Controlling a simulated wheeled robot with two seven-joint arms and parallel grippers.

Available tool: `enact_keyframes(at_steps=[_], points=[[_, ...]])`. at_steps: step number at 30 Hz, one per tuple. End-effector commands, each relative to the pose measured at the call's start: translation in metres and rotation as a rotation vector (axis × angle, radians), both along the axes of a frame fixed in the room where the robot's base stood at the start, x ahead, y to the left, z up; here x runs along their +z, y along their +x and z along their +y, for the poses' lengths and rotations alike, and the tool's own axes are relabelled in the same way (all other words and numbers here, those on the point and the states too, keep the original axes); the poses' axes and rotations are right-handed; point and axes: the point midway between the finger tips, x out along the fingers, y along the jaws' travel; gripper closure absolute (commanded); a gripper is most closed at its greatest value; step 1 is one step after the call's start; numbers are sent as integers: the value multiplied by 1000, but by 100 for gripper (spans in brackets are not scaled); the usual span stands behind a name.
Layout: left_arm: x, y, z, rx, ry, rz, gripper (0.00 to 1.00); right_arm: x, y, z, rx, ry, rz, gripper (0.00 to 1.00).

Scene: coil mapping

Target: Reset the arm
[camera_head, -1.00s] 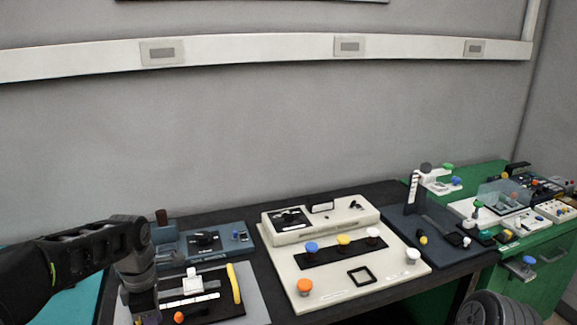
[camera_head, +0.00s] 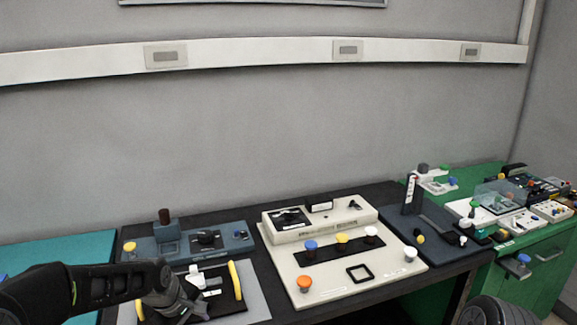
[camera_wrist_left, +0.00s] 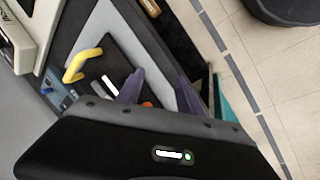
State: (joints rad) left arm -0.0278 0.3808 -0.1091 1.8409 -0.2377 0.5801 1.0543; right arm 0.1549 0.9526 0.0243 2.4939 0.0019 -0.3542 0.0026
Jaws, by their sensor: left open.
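The yellow handle also shows in the left wrist view (camera_wrist_left: 82,64). A dark rounded part of my right arm shows at the bottom right of the head view; the right gripper itself is not visible.
A cream panel (camera_head: 335,284) with blue, yellow, white and orange knobs stands in the middle of the dark table. A blue-grey device (camera_head: 235,238) stands behind the mat. A dark board (camera_head: 440,256) and a green cabinet (camera_head: 545,275) with small kits lie right.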

Motion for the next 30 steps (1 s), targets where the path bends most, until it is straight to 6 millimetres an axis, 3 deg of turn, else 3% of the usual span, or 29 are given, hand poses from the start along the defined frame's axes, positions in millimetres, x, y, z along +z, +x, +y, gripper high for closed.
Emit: enact_keyframes(at_steps=[5, 8, 12, 16, 20, 24, 30], points=[[-101, -37, -64, -439, 57, -119, 56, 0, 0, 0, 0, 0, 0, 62], [-156, -83, -94, -640, 92, -162, 56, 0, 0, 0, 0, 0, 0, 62], [-215, -169, -124, -821, 101, -146, 56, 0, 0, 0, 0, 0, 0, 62], [-243, -242, -140, -856, 40, -56, 56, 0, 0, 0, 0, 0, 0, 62], [-256, -286, -150, -867, -19, 25, 56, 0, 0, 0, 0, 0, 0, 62], [-262, -301, -153, -865, -43, 56, 56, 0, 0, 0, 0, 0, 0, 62], [-262, -300, -152, -861, -42, 55, 56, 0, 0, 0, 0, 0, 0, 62]])
